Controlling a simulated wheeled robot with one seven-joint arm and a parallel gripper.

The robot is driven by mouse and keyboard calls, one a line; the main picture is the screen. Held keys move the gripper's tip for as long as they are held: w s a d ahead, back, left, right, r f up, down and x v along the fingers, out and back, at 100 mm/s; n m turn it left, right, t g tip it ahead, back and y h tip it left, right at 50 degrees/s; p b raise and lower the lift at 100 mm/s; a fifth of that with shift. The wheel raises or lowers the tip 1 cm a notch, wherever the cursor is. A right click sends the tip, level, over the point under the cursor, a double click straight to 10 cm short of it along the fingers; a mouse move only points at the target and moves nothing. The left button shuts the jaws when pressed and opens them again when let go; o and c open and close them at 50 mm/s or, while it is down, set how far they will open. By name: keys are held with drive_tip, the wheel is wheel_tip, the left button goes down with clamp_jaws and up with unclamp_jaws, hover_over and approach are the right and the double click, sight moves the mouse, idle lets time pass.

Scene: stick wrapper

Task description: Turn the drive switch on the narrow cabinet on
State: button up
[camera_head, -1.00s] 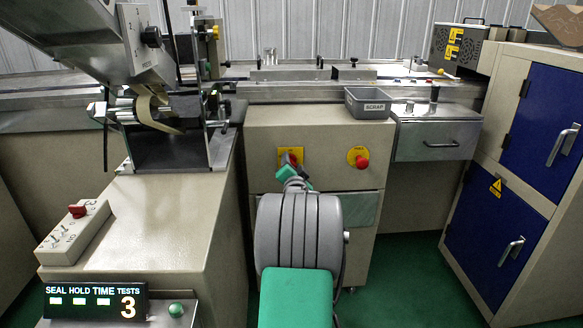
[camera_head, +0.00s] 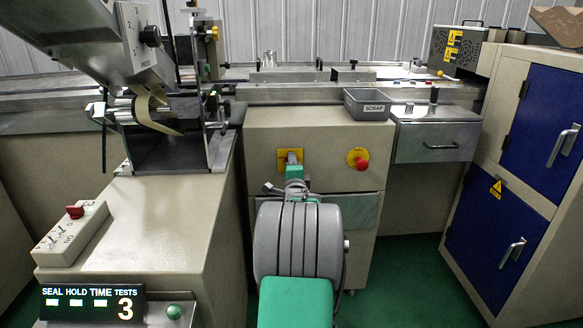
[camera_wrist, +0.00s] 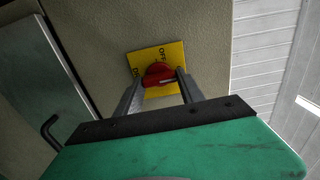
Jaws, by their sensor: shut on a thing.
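The drive switch is a red knob (camera_wrist: 158,73) on a yellow plate (camera_head: 282,165) on the front of the narrow beige cabinet (camera_head: 330,133). In the wrist view the yellow plate (camera_wrist: 176,50) bears lettering, with OFF beside the knob's top and another label at its left. My gripper (camera_head: 293,162) reaches up to the plate, and its fingers hide most of the knob in the head view. In the wrist view my gripper (camera_wrist: 161,83) has one finger on each side of the knob and is shut on it. A pale line marks the knob's near face.
A red button on a round yellow plate (camera_head: 358,159) sits right of the switch. A grey scrap bin (camera_head: 369,104) stands above it at the cabinet's edge.

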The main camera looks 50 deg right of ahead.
idle(0.3)
drive_tip(key=shift+f, duration=0.1)
drive_tip(key=o, duration=1.4)
drive_tip(key=shift+c, duration=0.2)
drive_tip(key=p+v, duration=0.1)
drive_tip(key=v, duration=0.7)
drive_tip(key=shift+p, duration=0.35)
